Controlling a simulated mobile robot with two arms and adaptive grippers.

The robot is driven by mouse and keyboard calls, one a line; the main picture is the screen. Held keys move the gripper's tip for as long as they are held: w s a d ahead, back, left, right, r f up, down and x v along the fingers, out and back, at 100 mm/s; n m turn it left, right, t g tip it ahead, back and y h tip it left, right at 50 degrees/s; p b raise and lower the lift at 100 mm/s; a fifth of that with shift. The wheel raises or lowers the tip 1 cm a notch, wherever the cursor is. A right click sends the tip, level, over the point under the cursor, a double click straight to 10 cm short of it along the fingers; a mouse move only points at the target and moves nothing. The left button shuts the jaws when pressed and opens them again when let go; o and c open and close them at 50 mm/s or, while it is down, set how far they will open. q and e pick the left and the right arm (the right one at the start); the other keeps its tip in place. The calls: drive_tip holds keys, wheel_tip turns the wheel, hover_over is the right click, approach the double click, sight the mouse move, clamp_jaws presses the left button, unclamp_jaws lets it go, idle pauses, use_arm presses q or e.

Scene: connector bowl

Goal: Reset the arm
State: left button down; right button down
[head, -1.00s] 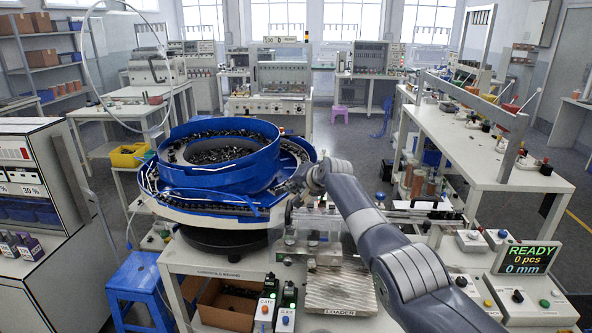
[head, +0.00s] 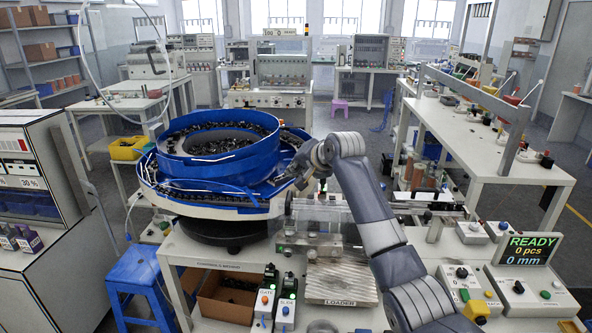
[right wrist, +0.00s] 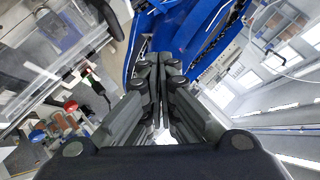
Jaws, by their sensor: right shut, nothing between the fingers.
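My right arm reaches in from the lower right in the head view. My right gripper (head: 281,179) is at the right side of the blue bowl feeder (head: 185,172), in front of its rim; whether it touches the rim cannot be told. In the right wrist view the gripper's dark fingers (right wrist: 158,68) are together and empty, with the blue bowl wall (right wrist: 187,32) beyond them. The bowl holds many small dark parts. My left gripper is not in view.
The clear-covered loader (head: 312,244) is just right of the bowl. A ribbed plate (head: 341,284) and an open cardboard box (head: 226,301) are in front. A display reading READY (head: 529,250) stands at the right. A blue stool (head: 140,285) is at the left.

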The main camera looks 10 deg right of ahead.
drive_tip(key=s+d+f+n+g+h, duration=0.2)
drive_tip(key=s+f+n+g, duration=0.2)
drive_tip(key=s+f, duration=2.15)
drive_tip(key=s+d+f+n+g+h, duration=0.1)
drive_tip(key=s+d+f+n+g, duration=0.15)
drive_tip(key=s, duration=1.25)
drive_tip(key=s+d+f+n+g, duration=0.15)
drive_tip(key=s+f, duration=0.25)
drive_tip(key=s, duration=1.1)
wheel_tip(320, 180, down, 28)
drive_tip(key=s+b, duration=0.1)
drive_tip(key=b, duration=0.1)
drive_tip(key=s+d+f+n+g, duration=0.1)
drive_tip(key=s+d+f, duration=0.1)
drive_tip(key=s+f, duration=1.4)
drive_tip(key=shift+s+d+f+g+h+b, duration=0.3)
drive_tip(key=shift+s+d+f+g+b, duration=0.1)
drive_tip(key=shift+s, duration=0.15)
